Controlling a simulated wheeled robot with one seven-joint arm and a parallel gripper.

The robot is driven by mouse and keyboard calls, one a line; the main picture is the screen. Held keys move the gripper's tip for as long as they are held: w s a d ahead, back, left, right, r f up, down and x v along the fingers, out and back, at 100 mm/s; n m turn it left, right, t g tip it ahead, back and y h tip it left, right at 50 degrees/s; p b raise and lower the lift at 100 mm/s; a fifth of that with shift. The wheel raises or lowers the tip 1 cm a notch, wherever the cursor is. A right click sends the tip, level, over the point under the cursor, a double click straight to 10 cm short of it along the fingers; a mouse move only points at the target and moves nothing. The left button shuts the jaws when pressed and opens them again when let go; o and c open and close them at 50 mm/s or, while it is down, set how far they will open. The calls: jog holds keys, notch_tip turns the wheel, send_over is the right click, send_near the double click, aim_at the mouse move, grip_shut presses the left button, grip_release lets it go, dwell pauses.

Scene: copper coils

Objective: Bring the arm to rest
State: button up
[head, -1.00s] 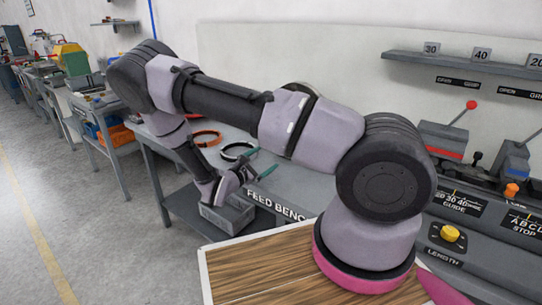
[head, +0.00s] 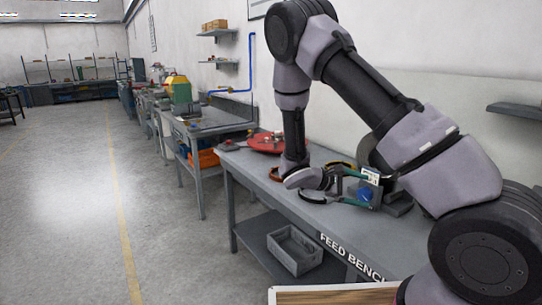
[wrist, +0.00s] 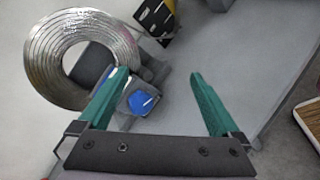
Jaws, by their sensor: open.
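My gripper (head: 345,183) is open and empty, with green fingers, above the feed bench (head: 240,172) in the head view. My arm is bent, its forearm hanging down to the hand. In the wrist view my gripper (wrist: 162,78) shows its two fingers wide apart with nothing held between them. A silver wire coil (wrist: 42,60) lies beyond the left finger, around a dark grey device with a blue round part (wrist: 141,103). The blue part also shows beside the fingers in the head view (head: 364,194). Whether the fingers touch the device cannot be told.
A red disc (head: 266,143) lies farther back on the bench. A grey bin (head: 294,250) stands on the lower shelf. More benches, one with an orange bin (head: 205,158), line the wall. The floor (head: 90,200) at left is open. A wall shelf (head: 515,110) is at right.

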jog(key=s+a+r+m+t+y, duration=0.1)
jog(key=s+r+m+y, duration=0.4)
jog(key=r, duration=0.5)
jog(key=s+a+r+m+t+y, duration=0.2)
jog(key=s+r+m+y, duration=0.2)
jog(key=s+r, duration=0.4)
jog(key=s+a+r+m+t+y, duration=0.1)
jog(key=s+r+m+y, duration=0.4)
jog(key=r, duration=0.8)
jog(key=shift+s+a+r+m+t+y, duration=0.25)
jog(key=shift+s+t+y, duration=0.25)
jog(key=shift+s+y, duration=0.55)
jog(key=shift+f, duration=0.1)
jog(key=shift+c, duration=0.3)
